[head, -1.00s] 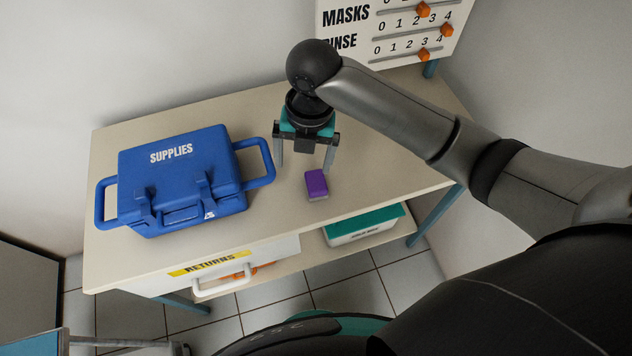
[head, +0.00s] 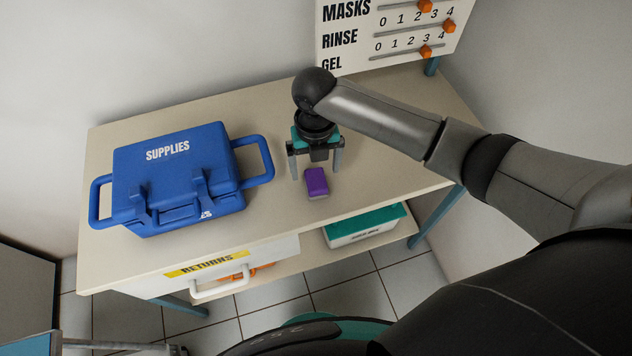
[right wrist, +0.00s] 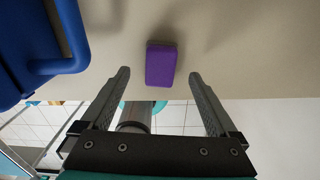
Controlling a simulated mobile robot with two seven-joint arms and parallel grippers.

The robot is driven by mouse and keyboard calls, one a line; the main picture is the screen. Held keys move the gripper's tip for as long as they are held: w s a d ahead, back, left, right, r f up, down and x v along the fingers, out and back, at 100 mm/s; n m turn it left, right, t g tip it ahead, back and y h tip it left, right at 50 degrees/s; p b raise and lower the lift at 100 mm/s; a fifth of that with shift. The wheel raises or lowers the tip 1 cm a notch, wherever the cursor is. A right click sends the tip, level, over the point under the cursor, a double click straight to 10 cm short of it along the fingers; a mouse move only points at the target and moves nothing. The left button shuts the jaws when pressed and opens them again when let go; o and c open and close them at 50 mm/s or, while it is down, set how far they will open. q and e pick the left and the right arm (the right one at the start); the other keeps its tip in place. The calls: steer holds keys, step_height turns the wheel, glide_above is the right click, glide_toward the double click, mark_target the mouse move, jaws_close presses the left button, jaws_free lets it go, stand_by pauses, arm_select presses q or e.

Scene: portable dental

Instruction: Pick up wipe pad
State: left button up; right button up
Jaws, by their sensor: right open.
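The wipe pad is a small purple block (head: 316,181) lying on the tabletop near its front edge, to the right of the blue case. It also shows in the right wrist view (right wrist: 161,65), just beyond the fingertips and between their lines. My right gripper (head: 315,175) is open and empty, above the table with its fingers at or just behind the pad in the head view. Its two fingers also show spread apart in the right wrist view (right wrist: 158,75). Whether the fingertips are level with the pad I cannot tell.
A blue supplies case (head: 175,180) with side handles stands left on the table (head: 265,222). A returns drawer (head: 215,268) is below the front edge. A teal-lidded box (head: 365,224) sits on the lower shelf. A slider board (head: 390,35) stands behind.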

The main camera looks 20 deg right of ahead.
mark_target(316, 179)
step_height(316, 179, down, 5)
steer(key=shift+s+f+b, duration=0.1)
steer(key=shift+b, duration=0.4)
steer(key=shift+c, duration=0.3)
steer(key=c, duration=1.4)
